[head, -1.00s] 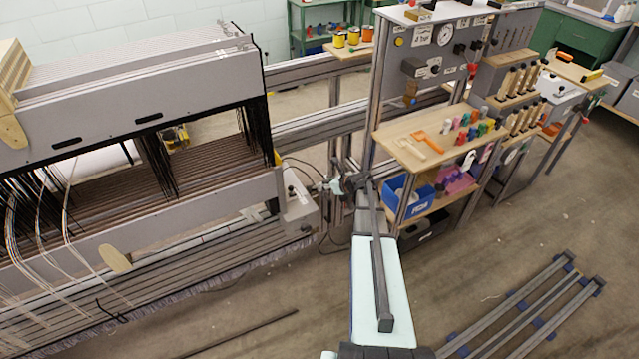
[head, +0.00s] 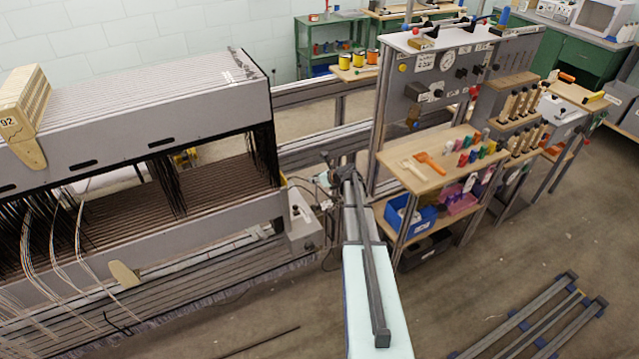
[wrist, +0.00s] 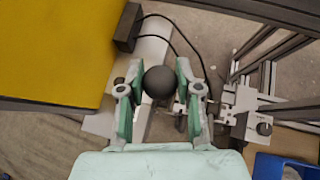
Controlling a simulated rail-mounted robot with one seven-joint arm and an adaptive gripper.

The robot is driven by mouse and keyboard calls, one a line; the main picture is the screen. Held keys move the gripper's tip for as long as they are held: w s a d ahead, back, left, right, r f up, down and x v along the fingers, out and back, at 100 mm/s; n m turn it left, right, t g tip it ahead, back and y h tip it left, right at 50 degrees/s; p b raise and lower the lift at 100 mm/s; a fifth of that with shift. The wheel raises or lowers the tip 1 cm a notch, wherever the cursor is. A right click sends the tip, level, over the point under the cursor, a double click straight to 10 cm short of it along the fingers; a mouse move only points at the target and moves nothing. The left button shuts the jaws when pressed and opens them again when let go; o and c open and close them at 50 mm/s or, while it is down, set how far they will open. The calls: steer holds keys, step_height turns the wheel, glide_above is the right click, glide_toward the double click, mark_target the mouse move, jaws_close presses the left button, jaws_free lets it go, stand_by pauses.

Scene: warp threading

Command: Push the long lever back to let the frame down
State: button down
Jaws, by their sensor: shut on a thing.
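The long lever's round black knob (wrist: 159,82) sits between the two green-padded fingers in the wrist view. My gripper (wrist: 160,92) is shut on it. In the head view my gripper (head: 326,172) is at the far end of my arm, just right of the loom's end and above a small grey box (head: 305,235). The lever's shaft is mostly hidden, and the knob is hard to make out in the head view. The grey frame (head: 160,125), with black cords hanging from it, stands above the loom's lower beam (head: 190,238), with a gap between.
A tool rack with a wooden shelf (head: 425,190) and a blue bin (head: 410,215) stands close right of my arm. A yellow panel (wrist: 50,50) lies left of my gripper in the wrist view. Cables run beside the knob. Rails (head: 525,320) lie on the floor at lower right.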

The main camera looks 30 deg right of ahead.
steer(key=shift+w+d, duration=0.1)
steer(key=shift+w, duration=0.2)
steer(key=c, duration=0.8)
jaws_free()
steer(key=shift+s, duration=0.1)
steer(key=shift+s+r, duration=0.2)
steer(key=shift+s, duration=0.05)
steer(key=v, duration=1.1)
steer(key=shift+s+r, duration=0.1)
steer(key=shift+s, duration=0.05)
